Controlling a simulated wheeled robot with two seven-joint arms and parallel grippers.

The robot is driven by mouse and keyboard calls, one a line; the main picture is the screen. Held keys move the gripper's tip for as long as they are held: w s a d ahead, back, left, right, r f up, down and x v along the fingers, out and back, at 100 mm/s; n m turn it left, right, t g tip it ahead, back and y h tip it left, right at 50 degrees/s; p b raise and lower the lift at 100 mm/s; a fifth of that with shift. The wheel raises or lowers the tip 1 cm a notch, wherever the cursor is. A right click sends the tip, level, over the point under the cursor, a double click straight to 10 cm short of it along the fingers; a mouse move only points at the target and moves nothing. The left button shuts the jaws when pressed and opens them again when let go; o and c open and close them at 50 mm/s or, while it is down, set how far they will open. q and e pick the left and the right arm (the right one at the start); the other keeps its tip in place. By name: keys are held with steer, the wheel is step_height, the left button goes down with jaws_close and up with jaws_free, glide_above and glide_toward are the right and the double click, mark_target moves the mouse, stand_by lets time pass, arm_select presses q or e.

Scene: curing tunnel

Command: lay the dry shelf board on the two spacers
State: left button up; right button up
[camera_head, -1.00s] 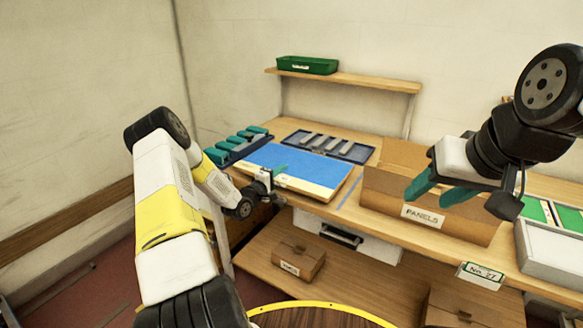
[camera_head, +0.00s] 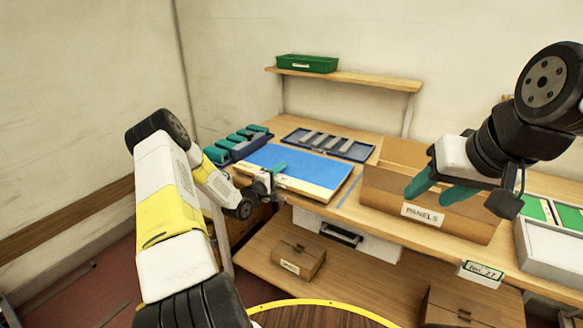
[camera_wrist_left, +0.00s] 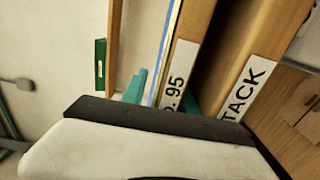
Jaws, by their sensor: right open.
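A board with a blue top and pale front strip (camera_head: 305,165) lies near the bench's left front edge. In the left wrist view its edge (camera_wrist_left: 178,75) has a label ending in 95. My left gripper (camera_head: 270,180) is at its front edge, one teal finger above the blue top. In the left wrist view the teal fingers (camera_wrist_left: 165,97) are on either side of the board edge; whether they press on it is unclear. My right gripper (camera_head: 440,190) is open and empty above the PANELS box. I cannot tell which pieces are the two spacers.
A wooden block labelled STACK (camera_wrist_left: 235,65) is beside the board edge. Behind are a dark tray with grey bars (camera_head: 362,153) and a tray with teal blocks (camera_head: 215,154). The PANELS box (camera_head: 455,222) stands right. A green bin (camera_head: 307,64) is on the shelf.

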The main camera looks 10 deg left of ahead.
arm_select(q)
steer(key=v, duration=0.8)
steer(key=shift+f, duration=0.15)
stand_by(0.5)
